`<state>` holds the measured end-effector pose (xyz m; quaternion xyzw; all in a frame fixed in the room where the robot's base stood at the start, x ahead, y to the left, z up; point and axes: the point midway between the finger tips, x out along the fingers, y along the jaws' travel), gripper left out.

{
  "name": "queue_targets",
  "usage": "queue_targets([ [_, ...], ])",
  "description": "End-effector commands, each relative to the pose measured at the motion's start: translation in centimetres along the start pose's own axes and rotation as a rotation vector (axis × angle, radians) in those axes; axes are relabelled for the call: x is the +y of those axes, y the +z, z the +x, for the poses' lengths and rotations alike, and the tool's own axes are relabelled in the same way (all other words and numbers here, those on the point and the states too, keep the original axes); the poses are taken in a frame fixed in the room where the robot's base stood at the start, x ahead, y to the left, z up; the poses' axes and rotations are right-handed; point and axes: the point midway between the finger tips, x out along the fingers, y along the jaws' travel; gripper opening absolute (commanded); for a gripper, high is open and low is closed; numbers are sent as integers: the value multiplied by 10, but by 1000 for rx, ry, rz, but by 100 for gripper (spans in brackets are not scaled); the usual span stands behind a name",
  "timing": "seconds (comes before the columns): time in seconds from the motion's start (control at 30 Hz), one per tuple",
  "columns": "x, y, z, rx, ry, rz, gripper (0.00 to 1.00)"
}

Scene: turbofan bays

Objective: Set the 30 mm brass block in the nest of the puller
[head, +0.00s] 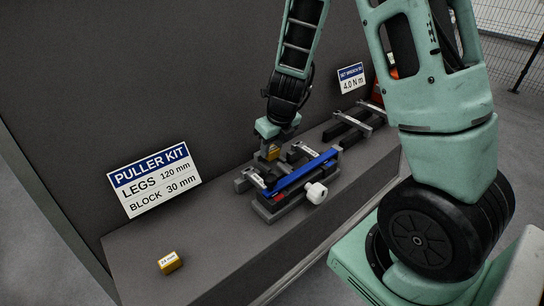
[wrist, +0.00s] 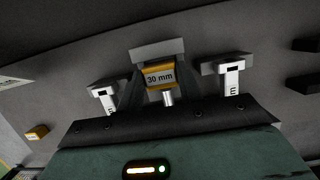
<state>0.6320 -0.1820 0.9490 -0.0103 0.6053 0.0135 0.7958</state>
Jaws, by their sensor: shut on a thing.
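My gripper (head: 270,149) is shut on the brass block (head: 273,153). In the wrist view the block (wrist: 160,76) faces me with its "30 mm" label, between my dark fingers. The puller (head: 292,183) lies on the grey bench, with a blue beam, pale-labelled legs and a white knob. My gripper is at its far side, near the legs. In the wrist view a silver rod end (wrist: 168,98) shows just below the block, and a grey piece (wrist: 157,50) shows just above it. I cannot tell whether the block touches either, and the nest is not clearly visible.
A second brass block (head: 170,262), seemingly labelled 24 mm, stands at the bench's front left. A sign (head: 154,179) reads legs 120 mm, block 30 mm. Dark bars (head: 355,122) lie farther right. The bench between the second block and the puller is clear.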

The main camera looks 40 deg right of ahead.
Motion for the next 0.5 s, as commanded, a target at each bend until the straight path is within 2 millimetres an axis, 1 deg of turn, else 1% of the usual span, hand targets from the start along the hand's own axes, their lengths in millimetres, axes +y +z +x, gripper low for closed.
queue_targets([
  [0.03, -1, -4, 12, 1, 0, 3, 1],
  [0.1, -1, -5, 18, 1, 0, 2, 1],
  [0.5, 0, -6, 22, -1, 0, -1, 1],
])
